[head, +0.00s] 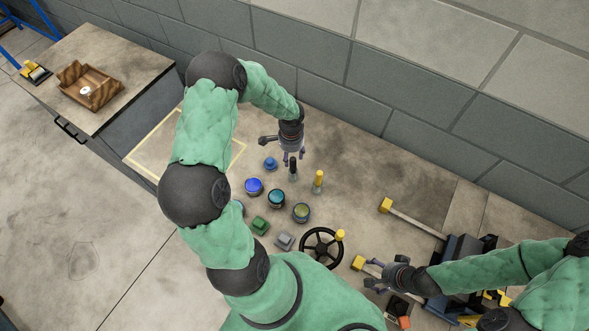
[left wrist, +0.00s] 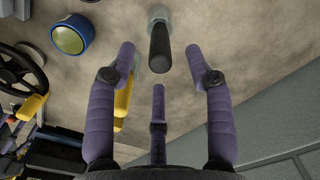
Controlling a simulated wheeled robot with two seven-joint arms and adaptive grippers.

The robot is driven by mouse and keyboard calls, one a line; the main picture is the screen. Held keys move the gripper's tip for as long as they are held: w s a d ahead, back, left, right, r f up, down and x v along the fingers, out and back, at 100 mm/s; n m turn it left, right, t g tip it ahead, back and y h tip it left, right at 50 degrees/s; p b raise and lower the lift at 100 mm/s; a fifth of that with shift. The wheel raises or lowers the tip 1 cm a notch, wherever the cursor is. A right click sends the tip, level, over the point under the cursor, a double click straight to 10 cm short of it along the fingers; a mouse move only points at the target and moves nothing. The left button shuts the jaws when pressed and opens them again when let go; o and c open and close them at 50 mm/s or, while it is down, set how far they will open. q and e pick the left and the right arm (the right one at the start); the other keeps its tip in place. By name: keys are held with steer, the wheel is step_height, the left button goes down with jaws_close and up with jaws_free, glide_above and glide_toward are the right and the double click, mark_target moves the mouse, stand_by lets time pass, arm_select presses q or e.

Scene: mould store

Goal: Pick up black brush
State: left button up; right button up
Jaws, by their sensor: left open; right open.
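The black brush (head: 293,164) stands upright on the bench, its black handle up and a pale base below. In the left wrist view the black brush (left wrist: 159,48) is ahead of the fingers, between the lines of the two outer ones. My left gripper (head: 293,157) is open and empty, just above the handle; the fingers (left wrist: 160,65) spread apart in the wrist view. Whether a finger touches the handle I cannot tell. My right gripper (head: 370,275) is open at the lower right, well away from the brush.
A yellow-handled brush (head: 318,179) stands close to the right. Blue (head: 254,187), teal (head: 276,198) and yellow-green (head: 301,212) pots and a blue knobbed piece (head: 270,164) are near. A black handwheel (head: 321,248) is nearer me. The bench behind the brushes is clear.

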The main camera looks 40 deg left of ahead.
mark_target(292, 158)
arm_select(q)
step_height(292, 158, down, 3)
steer(key=shift+w+f, duration=0.1)
steer(key=shift+w, duration=0.05)
step_height(292, 158, down, 5)
steer(key=shift+d+f+b, duration=0.1)
steer(key=shift+d+b, duration=0.05)
steer(key=shift+b, duration=0.35)
jaws_close()
